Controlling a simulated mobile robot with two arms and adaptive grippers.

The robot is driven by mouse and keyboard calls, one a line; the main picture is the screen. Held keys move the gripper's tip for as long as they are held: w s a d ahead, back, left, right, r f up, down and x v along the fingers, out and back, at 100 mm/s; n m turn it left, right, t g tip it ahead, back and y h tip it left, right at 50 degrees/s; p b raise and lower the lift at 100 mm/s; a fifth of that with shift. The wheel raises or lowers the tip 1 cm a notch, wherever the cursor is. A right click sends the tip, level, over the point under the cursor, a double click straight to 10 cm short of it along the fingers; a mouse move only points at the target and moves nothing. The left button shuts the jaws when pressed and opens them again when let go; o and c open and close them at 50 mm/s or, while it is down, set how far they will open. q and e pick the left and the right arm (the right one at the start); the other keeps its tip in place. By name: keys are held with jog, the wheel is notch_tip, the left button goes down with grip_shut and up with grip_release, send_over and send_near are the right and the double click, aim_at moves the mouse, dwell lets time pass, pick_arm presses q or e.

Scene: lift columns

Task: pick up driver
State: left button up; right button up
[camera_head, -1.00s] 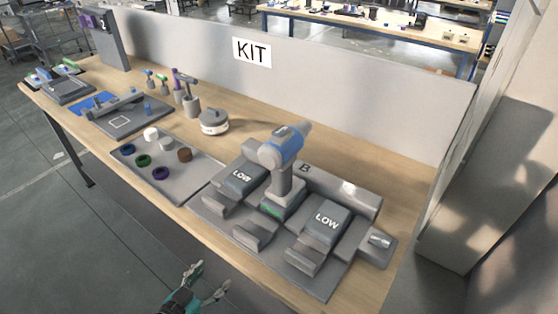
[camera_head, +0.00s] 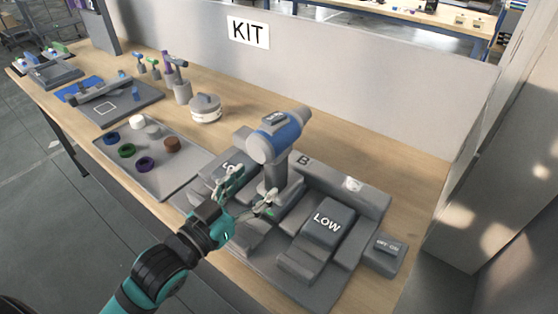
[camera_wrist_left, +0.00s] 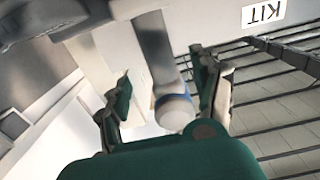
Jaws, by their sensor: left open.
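The driver (camera_head: 276,136), grey with a blue body, stands upright in a grey dock between two blocks marked LOW. My left gripper (camera_head: 252,190) is open, at the near side of the driver's handle, with its fingertips spread and nothing clamped. In the left wrist view, which is roughly upside down, the driver (camera_wrist_left: 154,45) shows between the two open fingers of the left gripper (camera_wrist_left: 168,85). Whether a finger touches the handle I cannot tell. My right gripper is not in view.
The right LOW block (camera_head: 328,222) stands close to the right of the driver, and the left LOW block is partly hidden by my gripper. A tray (camera_head: 180,182) with several coloured rings lies to the left. A grey panel (camera_head: 360,100) marked KIT runs behind.

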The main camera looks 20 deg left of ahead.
aim_at(268, 172)
pick_arm(q)
jog(key=shift+x, duration=0.85)
jog(key=shift+p+x, duration=0.35)
jog(key=shift+x, duration=0.45)
jog(key=x, duration=0.5)
jog(key=shift+r+p, duration=0.1)
jog(key=shift+p, duration=0.25)
jog(key=shift+w+d, duration=0.1)
jog(key=shift+w, duration=0.15)
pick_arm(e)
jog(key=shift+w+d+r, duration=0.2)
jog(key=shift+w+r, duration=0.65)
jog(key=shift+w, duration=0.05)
pick_arm(q)
jog(key=shift+c, duration=0.2)
jog(key=shift+c, duration=1.2)
grip_shut()
jog(key=shift+r, duration=0.1)
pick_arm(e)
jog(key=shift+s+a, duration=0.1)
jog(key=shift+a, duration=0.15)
